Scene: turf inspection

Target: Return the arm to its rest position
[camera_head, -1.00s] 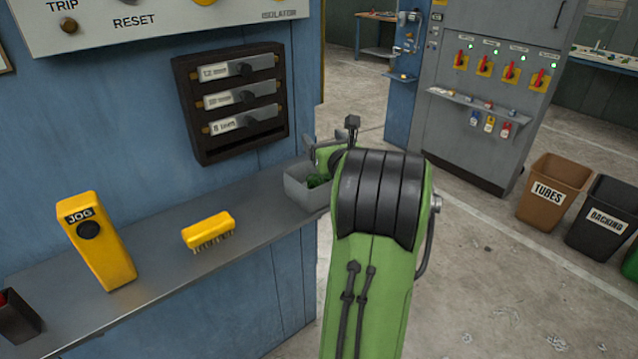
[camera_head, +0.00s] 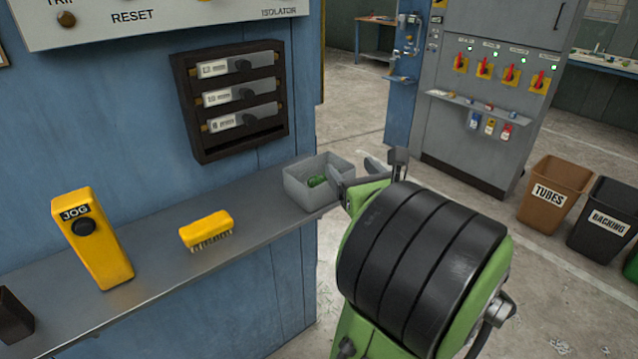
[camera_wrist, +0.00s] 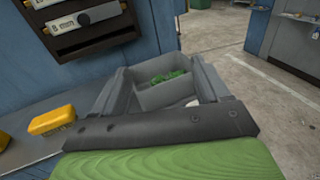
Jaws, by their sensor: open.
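My green arm with black ribbed bands reaches up from the bottom of the head view. My gripper (camera_head: 354,173) is partly hidden behind it, just right of a grey bin (camera_head: 298,188) on the shelf end. In the wrist view my gripper (camera_wrist: 160,88) has its two grey fingers apart with nothing held between them. The grey bin (camera_wrist: 165,97) shows beyond and between the fingers, with green pieces (camera_wrist: 168,77) inside. I cannot tell whether the fingers touch the bin.
The grey shelf (camera_head: 150,262) holds a yellow JOG pendant (camera_head: 100,255) and a yellow brush (camera_head: 206,230). A dark rack (camera_head: 231,100) of labelled handles hangs above. A brown TUBES bin (camera_head: 550,200) and black RACKING bin (camera_head: 603,220) stand right, with open floor before them.

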